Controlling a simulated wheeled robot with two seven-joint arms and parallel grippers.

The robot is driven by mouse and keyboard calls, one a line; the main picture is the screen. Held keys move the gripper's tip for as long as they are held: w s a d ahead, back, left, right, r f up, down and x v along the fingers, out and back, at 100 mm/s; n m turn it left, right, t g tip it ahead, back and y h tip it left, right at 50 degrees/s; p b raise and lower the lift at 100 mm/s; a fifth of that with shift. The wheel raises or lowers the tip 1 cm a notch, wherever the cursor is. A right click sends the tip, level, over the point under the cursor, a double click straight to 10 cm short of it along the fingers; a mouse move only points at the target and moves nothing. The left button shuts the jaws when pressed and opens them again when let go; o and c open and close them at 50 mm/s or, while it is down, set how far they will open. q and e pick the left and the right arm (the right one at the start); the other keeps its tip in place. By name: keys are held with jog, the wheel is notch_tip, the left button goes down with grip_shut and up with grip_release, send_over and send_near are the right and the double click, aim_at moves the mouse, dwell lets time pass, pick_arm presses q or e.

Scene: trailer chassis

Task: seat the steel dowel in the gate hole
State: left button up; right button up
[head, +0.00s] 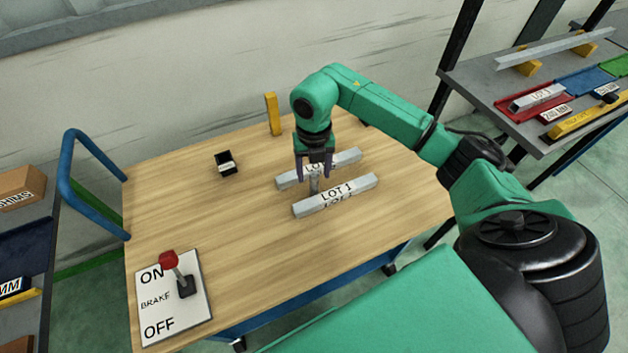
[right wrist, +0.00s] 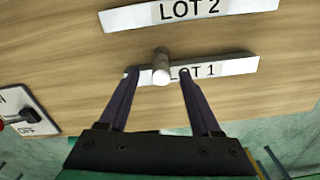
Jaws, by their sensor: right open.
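The steel dowel (head: 314,187) is a short grey cylinder that looks upright by the two light bars on the wooden table. I cannot make out the gate hole in either view. My left gripper is not in view.
The LOT 1 bar (head: 336,195) lies in front, the other bar, LOT 2 (right wrist: 190,12), behind. A black block (head: 226,164), a yellow post (head: 272,114) and a red-knobbed brake lever (head: 168,259) stand on the table (head: 240,225). A shelf (head: 480,85) stands right. The table's left middle is clear.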

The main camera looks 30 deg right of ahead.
aim_at(314, 182)
notch_tip(314, 182, down, 4)
jog(key=shift+f+p, duration=0.2)
jog(key=shift+p, duration=0.65)
jog(key=shift+d+f, duration=0.1)
jog(key=shift+f, duration=0.1)
jog(key=shift+w, duration=0.1)
grip_shut()
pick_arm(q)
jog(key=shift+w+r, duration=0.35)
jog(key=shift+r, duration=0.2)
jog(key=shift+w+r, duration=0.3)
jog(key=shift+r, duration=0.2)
